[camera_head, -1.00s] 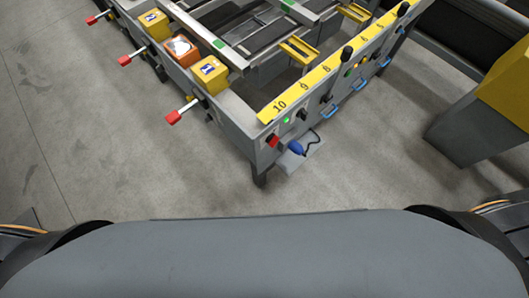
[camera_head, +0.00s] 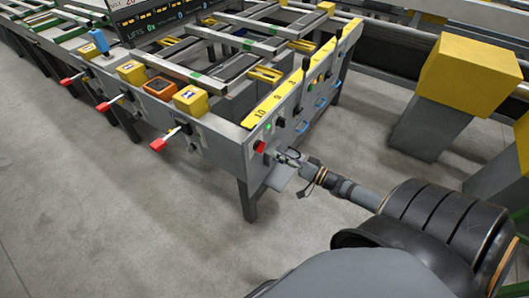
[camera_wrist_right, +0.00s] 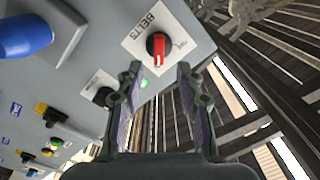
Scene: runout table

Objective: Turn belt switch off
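The belt switch (camera_wrist_right: 157,48) is a red-handled rotary knob on a white plate marked BELTS, in the upper middle of the right wrist view. Its red handle runs roughly up and down in that picture; the small position lettering beside it is hard to read. In the head view the red switch (camera_head: 260,147) sits on the end of the grey table frame. My right gripper (camera_wrist_right: 160,75) is open and empty, its two fingertips apart just below the knob in the wrist picture. In the head view my right gripper (camera_head: 289,158) is just right of the switch. My left gripper is out of view.
A green lamp (camera_wrist_right: 144,82) glows beside the belt switch, near another black knob (camera_wrist_right: 104,95). A blue handle (camera_wrist_right: 24,34) sits at upper left in the wrist view. Red-tipped levers (camera_head: 158,144) stick out from the table's left side. Yellow-topped posts (camera_head: 470,65) stand at right.

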